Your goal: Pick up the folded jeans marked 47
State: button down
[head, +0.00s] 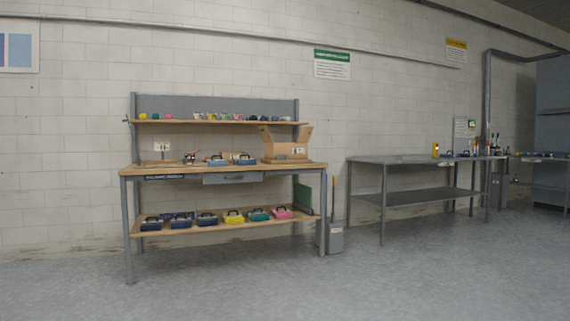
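No number 47 can be read on anything from here, so I cannot tell which item is the folded jeans marked 47. Several small dark blue bundles, possibly folded jeans, sit at the left of the lower shelf, among them one at the left end (151,225) and one farther right (206,220). Two more blue bundles lie on the workbench top, a left one (216,161) and a right one (245,160). My gripper is not in view.
The wooden workbench (190,170) stands against the wall. Yellow (234,218), teal (259,216) and pink (282,213) bundles share the lower shelf. A grey bin (335,240) and metal table (385,160) stand right. The floor in front is clear.

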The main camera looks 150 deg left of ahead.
aim_at(240, 162)
jog(key=u, duration=5.8)
jog(key=i, duration=6.9)
jog(key=z, duration=0.1)
